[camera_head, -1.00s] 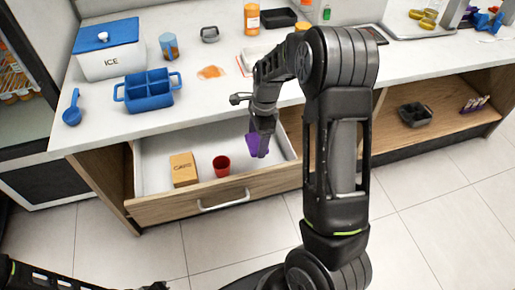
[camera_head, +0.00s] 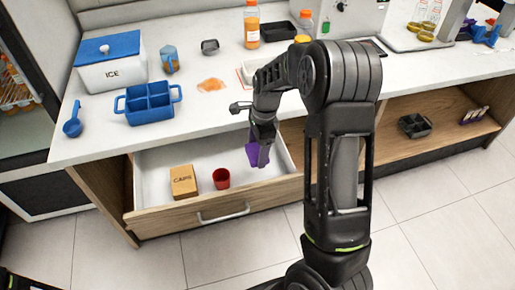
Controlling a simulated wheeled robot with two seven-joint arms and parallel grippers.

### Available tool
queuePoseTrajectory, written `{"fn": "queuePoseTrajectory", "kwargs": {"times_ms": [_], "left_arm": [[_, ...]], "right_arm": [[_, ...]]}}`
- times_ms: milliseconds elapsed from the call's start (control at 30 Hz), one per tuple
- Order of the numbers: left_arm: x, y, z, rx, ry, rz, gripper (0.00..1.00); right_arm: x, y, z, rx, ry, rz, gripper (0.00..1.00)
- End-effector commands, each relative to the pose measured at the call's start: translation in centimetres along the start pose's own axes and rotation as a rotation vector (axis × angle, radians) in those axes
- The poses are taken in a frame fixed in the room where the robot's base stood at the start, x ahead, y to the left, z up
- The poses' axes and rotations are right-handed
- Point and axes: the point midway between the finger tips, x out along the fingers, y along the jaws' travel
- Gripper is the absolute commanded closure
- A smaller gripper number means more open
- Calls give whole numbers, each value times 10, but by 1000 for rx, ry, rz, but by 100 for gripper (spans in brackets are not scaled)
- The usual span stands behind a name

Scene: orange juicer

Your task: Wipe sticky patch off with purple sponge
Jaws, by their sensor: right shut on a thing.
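The sticky patch (camera_head: 211,85) is an orange smear on the white counter, behind the open drawer. My right gripper (camera_head: 262,154) points down over the right part of the open drawer. It is shut on the purple sponge (camera_head: 252,153), which shows at the left side of its fingers. The gripper's fingers cover part of the sponge. My left gripper is not in view; only a bit of my left arm shows at the bottom left corner.
The open drawer (camera_head: 205,210) holds a CAPS box (camera_head: 184,182) and a red cup (camera_head: 221,179). On the counter stand an ICE box (camera_head: 111,66), a blue divided caddy (camera_head: 150,105), a blue scoop (camera_head: 73,121), a patterned cup (camera_head: 169,58) and an orange bottle (camera_head: 252,25).

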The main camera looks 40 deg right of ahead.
Motion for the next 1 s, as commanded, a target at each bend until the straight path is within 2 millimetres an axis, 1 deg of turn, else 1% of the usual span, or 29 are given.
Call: {"fn": "queuePoseTrajectory", "kwargs": {"times_ms": [33, 100, 233, 367, 467, 567, 600, 667, 700, 800, 900, 1000], "left_arm": [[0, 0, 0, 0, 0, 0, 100], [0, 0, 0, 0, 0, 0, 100], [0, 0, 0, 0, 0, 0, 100], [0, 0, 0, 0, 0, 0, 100], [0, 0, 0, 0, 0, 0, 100], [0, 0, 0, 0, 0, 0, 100], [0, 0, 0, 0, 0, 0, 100], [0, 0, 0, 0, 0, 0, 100], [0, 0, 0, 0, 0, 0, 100], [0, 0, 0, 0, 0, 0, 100], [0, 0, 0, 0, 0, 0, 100], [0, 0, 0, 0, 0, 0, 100]], "right_arm": [[0, 0, 0, 0, 0, 0, 50], [0, 0, 0, 0, 0, 0, 56], [0, 0, 2, -19, 0, 1, 56], [-4, -2, 17, -149, 3, 13, 56], [-9, -3, 39, -357, 8, 33, 56], [-17, -3, 69, -651, 13, 62, 56], [-21, -2, 82, -783, 15, 77, 56], [-27, 0, 103, -988, 16, 100, 56], [-32, 2, 117, -1125, 16, 116, 56], [-42, 7, 146, -1438, 15, 158, 56], [-50, 14, 168, -1681, 9, 195, 56], [-55, 18, 181, -1830, 4, 220, 56]]}}
